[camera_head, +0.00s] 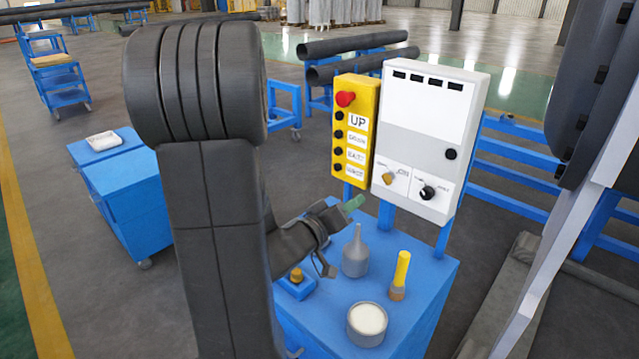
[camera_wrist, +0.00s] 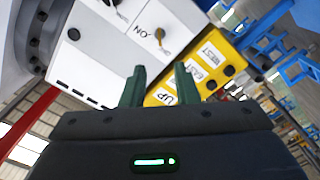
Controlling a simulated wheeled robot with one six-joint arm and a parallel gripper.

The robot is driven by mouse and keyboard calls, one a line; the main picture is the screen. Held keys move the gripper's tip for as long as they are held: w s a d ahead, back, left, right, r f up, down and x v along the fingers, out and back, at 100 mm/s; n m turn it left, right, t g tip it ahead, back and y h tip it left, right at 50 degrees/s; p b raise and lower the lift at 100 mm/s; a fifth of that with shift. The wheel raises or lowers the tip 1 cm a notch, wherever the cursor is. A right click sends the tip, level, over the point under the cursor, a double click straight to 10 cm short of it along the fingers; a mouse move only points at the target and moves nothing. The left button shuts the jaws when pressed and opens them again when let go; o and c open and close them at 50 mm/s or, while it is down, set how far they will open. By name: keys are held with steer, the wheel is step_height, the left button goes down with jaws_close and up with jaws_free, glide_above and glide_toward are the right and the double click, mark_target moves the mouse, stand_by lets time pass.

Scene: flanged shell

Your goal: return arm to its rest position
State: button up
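My gripper (camera_head: 353,203) is in the head view above the blue cart top, left of and below the control boxes. In the wrist view its two green fingers (camera_wrist: 157,88) stand apart with nothing held between them. The fingers point toward the white control box (camera_wrist: 125,42) and the yellow button box (camera_wrist: 200,75). My dark arm fills the middle left of the head view and hides part of the cart.
On the blue cart (camera_head: 425,285) stand a grey spouted can (camera_head: 356,255), a yellow-handled brush (camera_head: 401,272), a tin with white contents (camera_head: 367,325) and a yellow-topped piece on a blue base (camera_head: 296,283).

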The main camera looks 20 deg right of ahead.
steer(key=p+x, duration=0.2)
steer(key=x, duration=1.1)
steer(key=shift+w+d, duration=0.2)
steer(key=shift+d, duration=0.05)
